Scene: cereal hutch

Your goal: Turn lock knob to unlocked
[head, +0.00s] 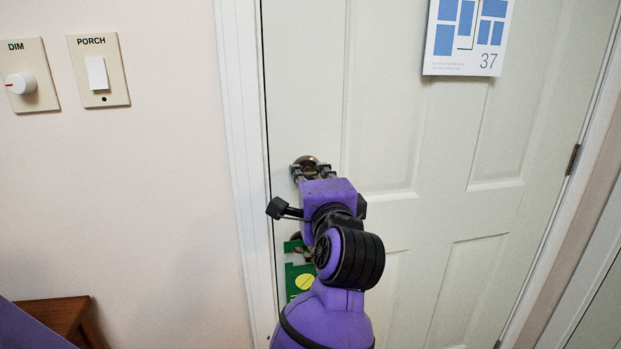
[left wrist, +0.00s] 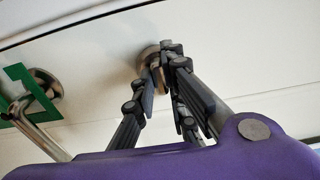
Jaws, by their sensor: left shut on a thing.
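The lock knob (head: 308,161) is a round, brownish metal fitting on the left side of the white door (head: 395,120). It also shows in the left wrist view (left wrist: 149,53), partly covered by my fingers. My left gripper (head: 313,172) reaches up to it and is shut on its front part. In the left wrist view my left gripper (left wrist: 163,72) has its fingertips together at the knob. The knob's grip between the fingers is mostly hidden, so I cannot tell which way it is turned. My right gripper is not in view.
Below the knob a door handle (left wrist: 38,125) carries a green hanger (head: 297,277). A PORCH switch (head: 97,74) and a DIM dial (head: 21,83) are on the wall at left. A sheet marked 37 (head: 468,35) is on the door. A wooden furniture edge (head: 52,314) is at lower left.

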